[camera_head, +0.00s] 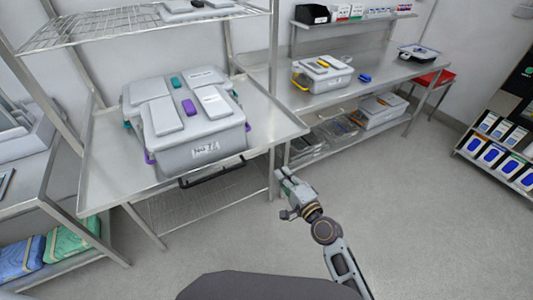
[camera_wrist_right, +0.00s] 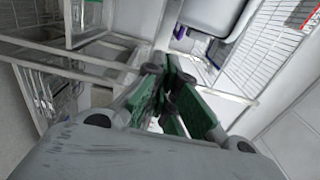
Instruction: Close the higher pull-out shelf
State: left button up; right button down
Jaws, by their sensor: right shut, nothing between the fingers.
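The higher pull-out shelf (camera_head: 108,168) is a steel surface that juts out from the rack towards me, with a dark bar handle (camera_head: 208,179) along its front edge. Two grey lidded bins (camera_head: 205,153) with purple and teal latches stand on it. My right gripper (camera_head: 284,174) is shut and empty. In the head view it appears right of the handle, near the shelf's front right corner, apart from the handle. Its green-padded fingers (camera_wrist_right: 165,92) also show in the right wrist view. My left gripper is not in view.
A lower wire shelf (camera_head: 195,205) sits below the steel one. A steel bench (camera_head: 375,78) with a yellow-latched box (camera_head: 322,72) stands at the back right. Blue and green packs (camera_head: 65,243) lie at lower left. The floor (camera_head: 430,210) to the right is clear.

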aim_at(263, 148)
jog(key=shift+p+x, duration=0.6)
jog(key=shift+x, duration=5.25)
jog(key=shift+a, duration=0.1)
